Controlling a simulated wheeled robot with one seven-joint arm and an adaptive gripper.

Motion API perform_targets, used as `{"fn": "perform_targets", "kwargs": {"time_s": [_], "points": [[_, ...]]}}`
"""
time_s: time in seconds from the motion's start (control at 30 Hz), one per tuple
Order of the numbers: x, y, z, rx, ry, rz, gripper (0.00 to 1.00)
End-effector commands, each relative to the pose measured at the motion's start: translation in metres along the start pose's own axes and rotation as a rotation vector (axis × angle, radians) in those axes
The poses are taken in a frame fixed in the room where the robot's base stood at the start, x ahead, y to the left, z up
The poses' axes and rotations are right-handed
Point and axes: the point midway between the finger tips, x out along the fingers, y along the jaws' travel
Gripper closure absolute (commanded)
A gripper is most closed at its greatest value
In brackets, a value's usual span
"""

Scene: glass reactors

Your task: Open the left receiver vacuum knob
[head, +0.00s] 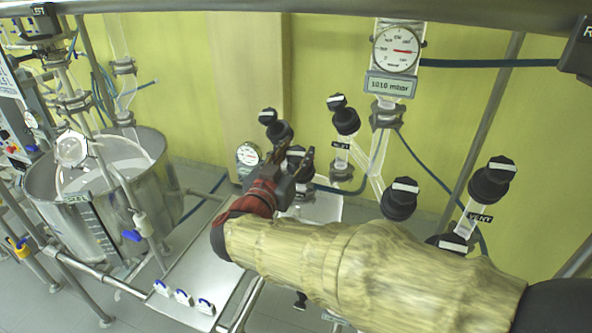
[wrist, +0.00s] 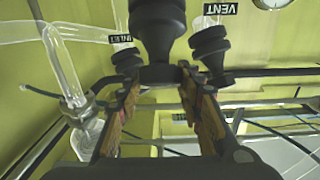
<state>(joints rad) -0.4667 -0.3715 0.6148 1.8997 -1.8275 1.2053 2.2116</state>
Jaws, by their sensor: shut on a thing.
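Several black valve knobs with white bars sit on the glass piping. My gripper (head: 292,168) reaches in from the right, its fingers at one black knob (head: 297,153) low in the left cluster; the fingers partly hide it. In the wrist view a large black knob (wrist: 161,32) stands in the middle, its lower end between the fingertips. My gripper (wrist: 160,88) is shut on it, a finger on each side. No label for this knob is readable, so I cannot tell its name or how far it is turned.
Neighbouring black knobs (head: 345,119) (head: 399,198) stand close by, one beside a VENT label (wrist: 220,9). A gauge (head: 397,49) above a 1010 mbar display (head: 390,85) hangs at the top. A small gauge (head: 248,154) is left of my gripper. A steel vessel (head: 160,165) stands at left.

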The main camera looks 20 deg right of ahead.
Motion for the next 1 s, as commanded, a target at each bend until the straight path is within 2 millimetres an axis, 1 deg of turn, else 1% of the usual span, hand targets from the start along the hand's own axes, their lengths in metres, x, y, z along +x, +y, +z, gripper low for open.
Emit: {"fn": "perform_targets", "kwargs": {"time_s": [0.03, 1.0], "points": [[0.0, 0.0011, 0.0065, -0.001, 0.002, -0.009, 0.89], [0.0001, 0.0004, 0.0027, -0.124, 0.002, -0.22, 0.89]]}}
